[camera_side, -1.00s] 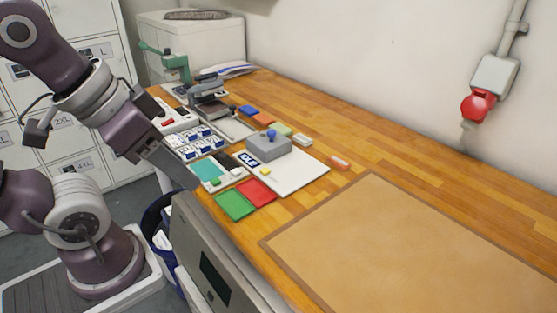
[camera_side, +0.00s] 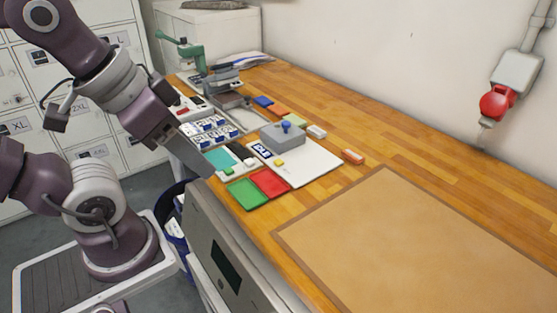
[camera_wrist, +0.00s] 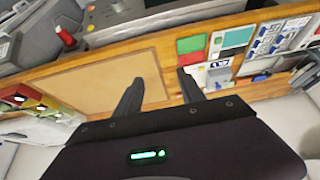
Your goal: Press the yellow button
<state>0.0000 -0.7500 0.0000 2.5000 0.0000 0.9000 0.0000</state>
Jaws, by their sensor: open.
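A small yellow button (camera_side: 280,162) sits on a white board (camera_side: 318,167), in front of a grey box (camera_side: 283,138) with a blue knob. In the side view my gripper (camera_side: 206,170) is in the air to the left of the board, apart from the button. In the wrist view its two dark fingers (camera_wrist: 160,90) are spread with nothing between them. The board (camera_wrist: 220,68) shows there just right of the fingers. I cannot make out the yellow button in that view.
Green (camera_side: 247,194) and red (camera_side: 269,183) trays lie in front of the board. A teal-screened panel (camera_side: 222,158) with a green button is to its left. A green press (camera_side: 190,55) stands behind. A large tan mat (camera_side: 420,235) covers the right; bare wood surrounds it.

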